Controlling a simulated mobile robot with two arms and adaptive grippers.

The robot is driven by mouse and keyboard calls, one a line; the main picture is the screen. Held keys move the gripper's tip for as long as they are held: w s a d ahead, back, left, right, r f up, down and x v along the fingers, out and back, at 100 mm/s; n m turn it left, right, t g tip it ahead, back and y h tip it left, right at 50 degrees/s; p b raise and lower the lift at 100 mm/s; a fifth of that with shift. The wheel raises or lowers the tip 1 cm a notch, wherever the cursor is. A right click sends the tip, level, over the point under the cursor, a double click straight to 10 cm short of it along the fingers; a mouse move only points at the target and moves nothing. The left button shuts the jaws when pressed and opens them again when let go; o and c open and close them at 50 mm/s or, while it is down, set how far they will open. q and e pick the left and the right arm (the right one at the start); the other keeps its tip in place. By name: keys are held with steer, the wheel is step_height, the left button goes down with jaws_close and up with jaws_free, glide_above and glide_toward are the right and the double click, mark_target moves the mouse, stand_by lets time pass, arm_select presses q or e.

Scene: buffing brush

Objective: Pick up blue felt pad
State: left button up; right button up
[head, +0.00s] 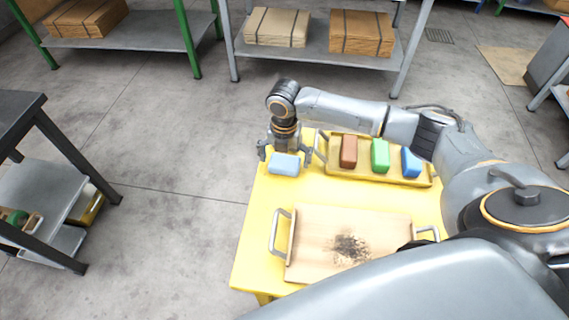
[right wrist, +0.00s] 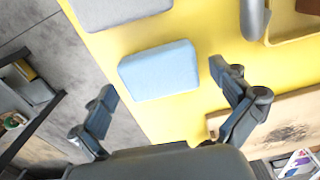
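The light blue felt pad (head: 284,165) lies flat on the yellow table near its back left corner. In the right wrist view the pad (right wrist: 160,70) lies ahead of the hand, between the lines of the two fingers. My right gripper (head: 286,156) is above the pad with its fingers spread wide. In the right wrist view the gripper (right wrist: 165,82) is open and empty, with no finger seen touching the pad. My left gripper is not in view.
A grey pad (right wrist: 120,9) lies just past the blue one. A yellow tray (head: 376,178) holds brown (head: 348,151), green (head: 380,155) and blue (head: 411,162) blocks. A wooden board (head: 310,240) with a dark smudge and metal handles lies at the table's front.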

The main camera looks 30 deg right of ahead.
mark_target(284, 161)
steer(key=c, duration=1)
steer(key=shift+r, duration=0.15)
steer(key=shift+r, duration=0.25)
step_height(284, 161, up, 2)
steer(key=shift+w+r, duration=0.1)
steer(key=shift+r, duration=0.05)
steer(key=s+a+r, duration=0.2)
steer(key=a+r, duration=0.1)
steer(key=a, duration=0.1)
steer(key=s+a+r, duration=0.2)
steer(key=a+r, duration=0.1)
steer(key=a, duration=0.1)
steer(key=s+a+r, duration=0.2)
steer(key=a+r, duration=0.2)
steer(key=shift+s+a, duration=0.25)
steer(key=shift+s, duration=0.15)
